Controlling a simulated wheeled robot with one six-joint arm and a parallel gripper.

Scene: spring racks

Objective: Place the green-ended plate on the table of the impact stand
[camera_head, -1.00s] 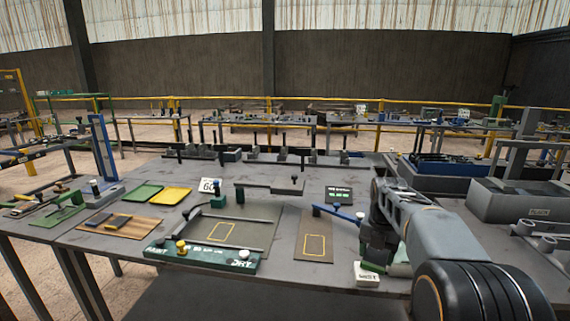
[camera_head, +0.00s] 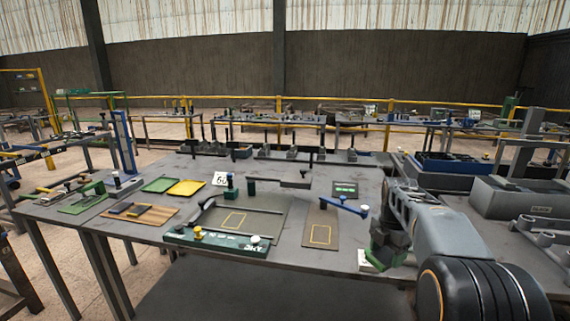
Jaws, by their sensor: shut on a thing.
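My gripper (camera_head: 388,244) hangs at the right end of the near table edge, with its jaws pointing down. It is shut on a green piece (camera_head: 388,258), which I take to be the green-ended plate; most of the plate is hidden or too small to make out. A tall blue post (camera_head: 124,142) on a grey base stands at the far left, and a green-based fixture (camera_head: 215,242) with a grey plate and yellow outline lies at the front middle. I cannot tell for sure which of them is the impact stand. My gripper is well to the right of both.
A brown plate with a yellow outline (camera_head: 320,231) and a blue lever (camera_head: 340,204) lie left of my gripper. Green (camera_head: 158,184) and yellow (camera_head: 187,188) trays and a wooden board (camera_head: 140,214) are at left.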

